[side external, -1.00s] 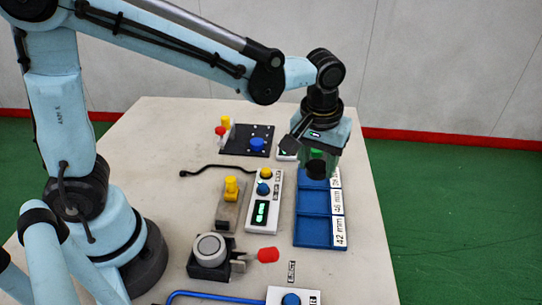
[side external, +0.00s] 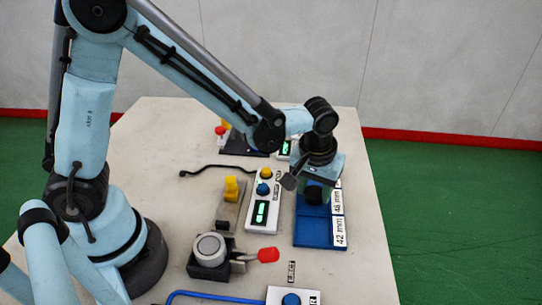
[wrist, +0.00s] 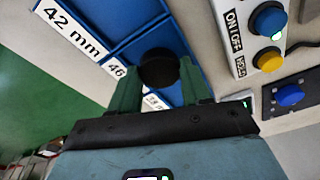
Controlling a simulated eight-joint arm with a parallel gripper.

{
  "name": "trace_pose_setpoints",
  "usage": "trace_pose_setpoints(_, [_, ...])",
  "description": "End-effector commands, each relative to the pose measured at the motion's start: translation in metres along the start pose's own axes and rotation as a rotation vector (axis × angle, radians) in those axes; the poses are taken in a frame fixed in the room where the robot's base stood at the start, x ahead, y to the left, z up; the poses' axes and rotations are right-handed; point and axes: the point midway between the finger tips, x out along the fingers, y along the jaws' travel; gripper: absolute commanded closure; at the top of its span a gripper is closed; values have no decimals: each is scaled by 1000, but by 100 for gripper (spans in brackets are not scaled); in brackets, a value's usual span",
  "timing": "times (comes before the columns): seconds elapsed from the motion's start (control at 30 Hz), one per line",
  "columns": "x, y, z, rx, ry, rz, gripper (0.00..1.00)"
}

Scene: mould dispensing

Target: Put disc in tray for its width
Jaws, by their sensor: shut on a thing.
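My gripper (side external: 317,188) is shut on a dark round disc (wrist: 159,68), which sits between its two green fingers in the wrist view. It points down over the blue tray (side external: 318,241). The tray has a row of compartments with white width labels. The 42 mm label (side external: 340,233) is at the near end, and the 46 mm label (side external: 337,203) is beside the middle one. The disc appears over or near the middle compartment. I cannot tell whether it touches the tray. My gripper hides the far compartment and most of its label.
Left of the tray is a white box (side external: 275,216) with yellow and blue buttons and a green display. A grey device with a red-tipped handle (side external: 268,255) stands nearer. A yellow-topped fixture (side external: 232,190) is further left. Bare table lies right of the tray.

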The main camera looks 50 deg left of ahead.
Motion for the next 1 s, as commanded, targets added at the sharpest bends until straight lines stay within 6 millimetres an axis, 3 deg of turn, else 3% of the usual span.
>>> trace_pose_setpoints(1.0, [8,0,1,0,0,0,82])
